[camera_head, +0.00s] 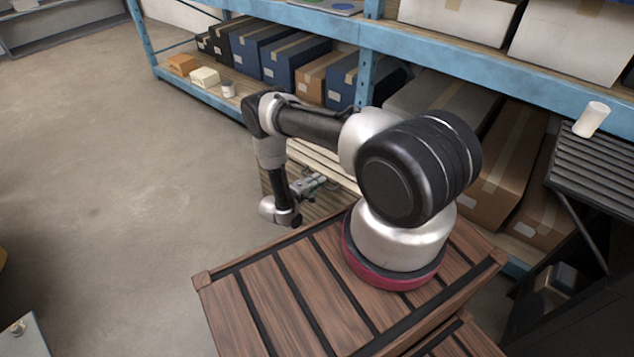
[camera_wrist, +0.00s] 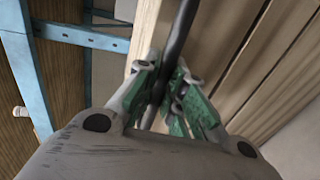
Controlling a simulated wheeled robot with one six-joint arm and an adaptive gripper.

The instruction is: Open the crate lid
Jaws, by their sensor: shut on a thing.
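The wooden slatted crate (camera_head: 322,206) stands beyond my base, partly hidden behind my arm. Pale slats (camera_head: 325,161) show behind my gripper, seemingly the lid; its angle is hard to tell. In the wrist view the wooden slats of the lid (camera_wrist: 262,62) fill the right side. A dark bar-like handle (camera_wrist: 182,35) runs along the wood and passes between the green-padded fingers. My gripper (camera_head: 318,182) is at the crate, and in the wrist view my gripper (camera_wrist: 168,82) is shut on this handle. The fingers hide part of the handle.
A blue shelf rack (camera_head: 365,75) with several boxes stands close behind the crate; its blue frame (camera_wrist: 75,37) also shows in the wrist view. The floor (camera_head: 120,190) at left is clear.

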